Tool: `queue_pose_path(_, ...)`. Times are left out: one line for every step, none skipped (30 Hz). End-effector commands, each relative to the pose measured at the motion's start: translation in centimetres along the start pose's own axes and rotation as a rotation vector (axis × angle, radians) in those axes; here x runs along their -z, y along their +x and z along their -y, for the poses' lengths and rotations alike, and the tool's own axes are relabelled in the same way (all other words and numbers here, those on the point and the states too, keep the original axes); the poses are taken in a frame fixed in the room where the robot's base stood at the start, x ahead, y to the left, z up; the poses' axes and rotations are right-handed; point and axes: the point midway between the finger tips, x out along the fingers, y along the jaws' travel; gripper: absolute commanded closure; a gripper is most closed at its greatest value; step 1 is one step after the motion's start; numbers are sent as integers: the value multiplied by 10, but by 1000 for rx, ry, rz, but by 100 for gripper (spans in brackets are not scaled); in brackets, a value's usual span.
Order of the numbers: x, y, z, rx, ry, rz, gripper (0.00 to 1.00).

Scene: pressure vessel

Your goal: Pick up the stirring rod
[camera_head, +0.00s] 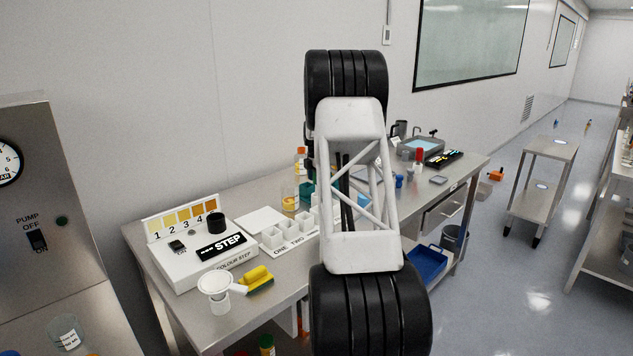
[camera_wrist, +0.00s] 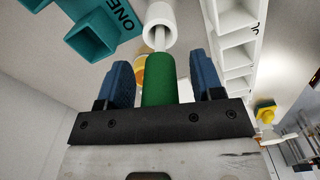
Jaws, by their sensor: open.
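In the wrist view, a green cylinder (camera_wrist: 159,82), which looks like the handle of the stirring rod, lies between the two blue fingers of my gripper (camera_wrist: 163,72). A thin pale shaft (camera_wrist: 159,40) runs from its far end toward a white, open-ended round piece (camera_wrist: 160,20). My gripper is open, with a visible gap between the green handle and each finger. I cannot tell what the rod rests in or on. In the head view my arm hides both the gripper and the rod.
In the wrist view, a teal tray (camera_wrist: 92,38) marked ONE is left and a white compartment rack (camera_wrist: 236,55) right.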

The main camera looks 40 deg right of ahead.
Motion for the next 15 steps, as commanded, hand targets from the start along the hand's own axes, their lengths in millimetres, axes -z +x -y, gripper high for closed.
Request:
queue_pose_path(0, 0, 0, 0, 0, 0, 39)
queue_pose_path(0, 0, 0, 0, 0, 0, 41)
queue_pose_path(0, 0, 0, 0, 0, 0, 47)
queue_pose_path(0, 0, 0, 0, 0, 0, 52)
queue_pose_path(0, 0, 0, 0, 0, 0, 56)
queue_pose_path(0, 0, 0, 0, 0, 0, 62)
queue_pose_path(0, 0, 0, 0, 0, 0, 67)
queue_pose_path(0, 0, 0, 0, 0, 0, 72)
queue_pose_path(0, 0, 0, 0, 0, 0, 78)
queue_pose_path(0, 0, 0, 0, 0, 0, 82)
queue_pose_path(0, 0, 0, 0, 0, 0, 87)
queue_pose_path(0, 0, 0, 0, 0, 0, 92)
queue_pose_path(0, 0, 0, 0, 0, 0, 92)
queue_pose_path(0, 0, 0, 0, 0, 0, 92)
queue_pose_path(0, 0, 0, 0, 0, 0, 92)
